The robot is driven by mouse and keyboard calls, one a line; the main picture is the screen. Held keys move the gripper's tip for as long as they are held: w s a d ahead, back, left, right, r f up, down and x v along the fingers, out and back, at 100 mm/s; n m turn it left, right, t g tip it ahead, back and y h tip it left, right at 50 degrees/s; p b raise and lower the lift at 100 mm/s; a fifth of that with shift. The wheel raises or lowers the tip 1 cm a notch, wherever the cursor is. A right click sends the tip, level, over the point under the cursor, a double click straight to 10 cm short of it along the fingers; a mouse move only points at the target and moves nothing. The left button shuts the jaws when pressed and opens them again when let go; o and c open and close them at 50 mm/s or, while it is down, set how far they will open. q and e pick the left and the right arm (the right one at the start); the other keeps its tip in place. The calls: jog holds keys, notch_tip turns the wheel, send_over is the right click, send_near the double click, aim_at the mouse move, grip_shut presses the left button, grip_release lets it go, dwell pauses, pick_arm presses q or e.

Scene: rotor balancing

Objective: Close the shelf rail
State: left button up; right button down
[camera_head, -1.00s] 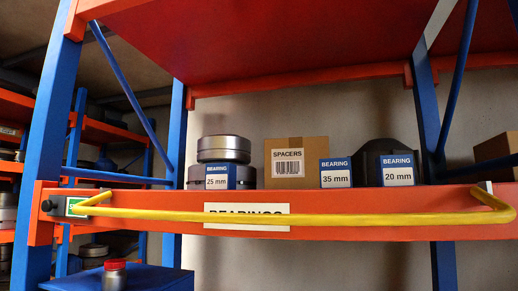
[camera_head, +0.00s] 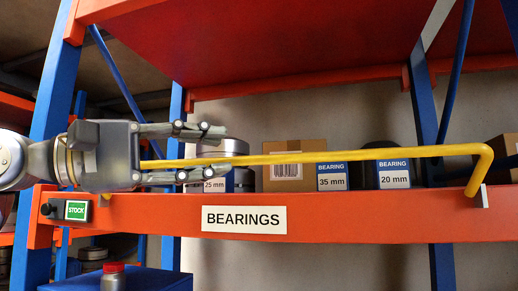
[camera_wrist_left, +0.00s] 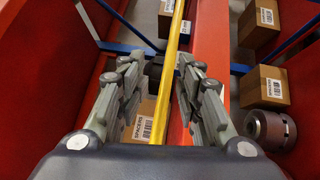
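That gripper points right, one finger above the rail and one below. In the left wrist view the rail (camera_wrist_left: 174,40) runs between the two fingers (camera_wrist_left: 160,62). The fingers are apart, with gaps beside the rail, so the gripper looks open. My right gripper is not in view.
Behind the rail stand a spacers box (camera_head: 284,148), bearing boxes marked 35 mm (camera_head: 331,178) and 20 mm (camera_head: 394,176), and metal rings partly hidden by my fingers. A red-capped container (camera_head: 113,276) stands below.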

pick_arm(q)
jog(key=w+d+r+t+y+p, duration=0.1)
jog(key=w+d+p, duration=0.2)
jog(key=w+d, duration=0.2)
jog(key=shift+x, duration=1.2)
jog(key=shift+s, duration=0.2)
jog(key=shift+w, duration=0.15)
grip_shut()
